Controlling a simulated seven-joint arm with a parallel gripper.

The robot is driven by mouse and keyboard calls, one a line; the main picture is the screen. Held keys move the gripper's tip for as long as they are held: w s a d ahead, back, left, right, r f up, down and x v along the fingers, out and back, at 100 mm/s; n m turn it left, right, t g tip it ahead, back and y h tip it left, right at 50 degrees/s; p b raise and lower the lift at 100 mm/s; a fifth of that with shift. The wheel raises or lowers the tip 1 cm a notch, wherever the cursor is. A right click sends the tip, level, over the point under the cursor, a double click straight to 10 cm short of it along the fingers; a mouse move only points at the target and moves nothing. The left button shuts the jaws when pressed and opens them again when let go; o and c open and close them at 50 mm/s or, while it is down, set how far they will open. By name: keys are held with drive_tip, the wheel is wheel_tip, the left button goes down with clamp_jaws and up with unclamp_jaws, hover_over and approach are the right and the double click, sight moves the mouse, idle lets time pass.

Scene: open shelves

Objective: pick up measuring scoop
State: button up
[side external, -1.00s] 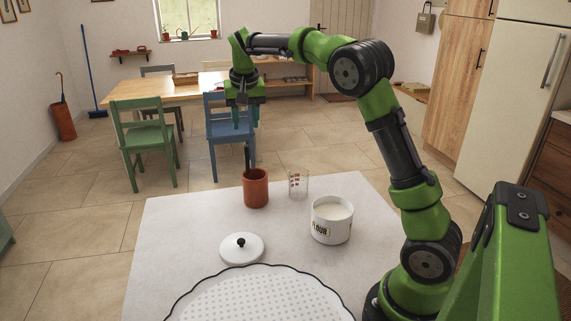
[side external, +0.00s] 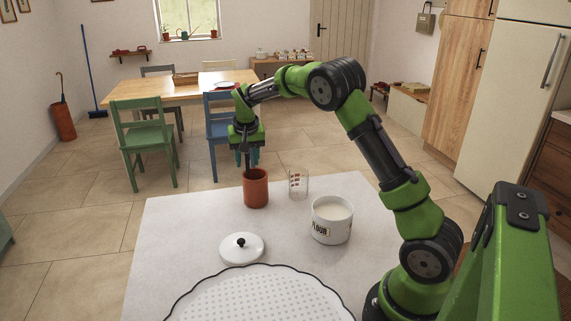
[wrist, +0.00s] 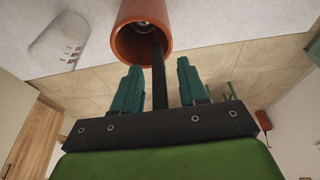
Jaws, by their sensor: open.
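The measuring scoop shows as a dark, thin handle (side external: 247,160) standing up out of a terracotta pot (side external: 256,188); its lower part is hidden inside the pot. In the wrist view the handle (wrist: 159,80) runs from the mouth of the pot (wrist: 143,30) down between my teal fingers. My gripper (side external: 247,157) points down just above the pot. It is open (wrist: 159,66), with one finger on each side of the handle and a gap on both sides.
A clear measuring glass (side external: 299,184) stands right of the pot, with a white flour canister (side external: 332,222) nearer the camera. A white lid (side external: 242,248) with a black knob and a dotted, scalloped tray (side external: 258,298) lie in front. The white tabletop's left side (side external: 175,230) is free.

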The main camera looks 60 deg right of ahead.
clamp_jaws()
idle(0.4)
